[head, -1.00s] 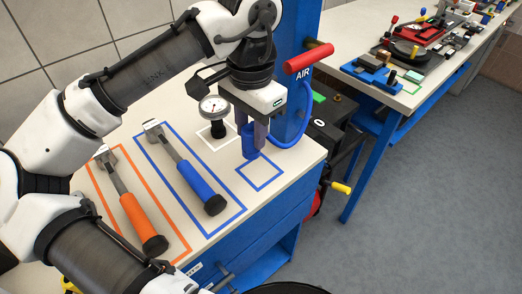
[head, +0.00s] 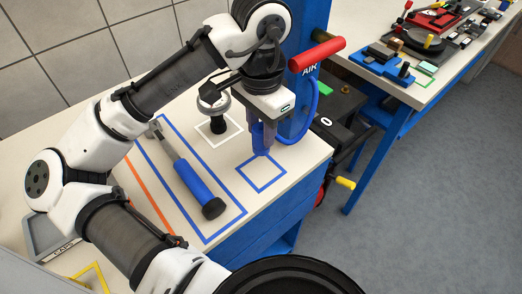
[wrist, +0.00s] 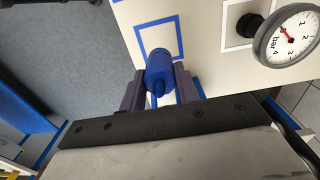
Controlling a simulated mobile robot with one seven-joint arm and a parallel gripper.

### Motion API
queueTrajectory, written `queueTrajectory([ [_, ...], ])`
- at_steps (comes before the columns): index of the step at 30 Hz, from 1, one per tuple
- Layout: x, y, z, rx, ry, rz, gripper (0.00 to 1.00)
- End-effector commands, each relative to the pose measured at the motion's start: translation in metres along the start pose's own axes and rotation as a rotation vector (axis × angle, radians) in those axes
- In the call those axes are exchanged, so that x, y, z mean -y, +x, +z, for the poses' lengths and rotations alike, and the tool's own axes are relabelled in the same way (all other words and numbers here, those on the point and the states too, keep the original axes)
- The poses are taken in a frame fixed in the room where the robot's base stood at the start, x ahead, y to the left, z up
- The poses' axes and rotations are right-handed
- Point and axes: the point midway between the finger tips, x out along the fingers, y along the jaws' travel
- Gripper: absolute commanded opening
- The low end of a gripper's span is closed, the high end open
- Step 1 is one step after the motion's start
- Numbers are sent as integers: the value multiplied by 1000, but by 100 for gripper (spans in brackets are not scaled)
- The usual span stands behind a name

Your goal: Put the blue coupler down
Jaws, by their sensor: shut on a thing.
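The blue coupler (head: 256,136) is held between the two fingers of my gripper (head: 264,143), which points down over the table. In the wrist view the coupler (wrist: 158,66) is a blue cylinder between the purple-grey fingers (wrist: 158,88). A blue square outline (head: 261,188) is painted on the table just in front of the coupler and looks empty. In the wrist view the coupler overlaps the lower edge of this outline (wrist: 138,40). Whether the coupler's lower end touches the table cannot be told.
A gauge (wrist: 285,36) stands at the white outline beside the coupler. A blue-handled tool (head: 200,188) lies inside a long blue outline to the left. A blue post with a red handle (head: 316,54) and blue hose (head: 309,117) rises close behind my gripper.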

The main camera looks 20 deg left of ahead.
Motion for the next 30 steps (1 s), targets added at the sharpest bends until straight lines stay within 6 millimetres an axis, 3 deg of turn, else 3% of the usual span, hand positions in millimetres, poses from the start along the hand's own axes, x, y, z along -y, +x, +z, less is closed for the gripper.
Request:
queueTrajectory([
  [3, 0, 23, 0, -1, 0, 3, 0],
  [15, 0, 69, 0, -1, 0, 3, 0],
  [29, 0, 79, 0, 0, -1, 0, 0],
  [30, 0, 78, 0, 0, -1, -1, 37],
])
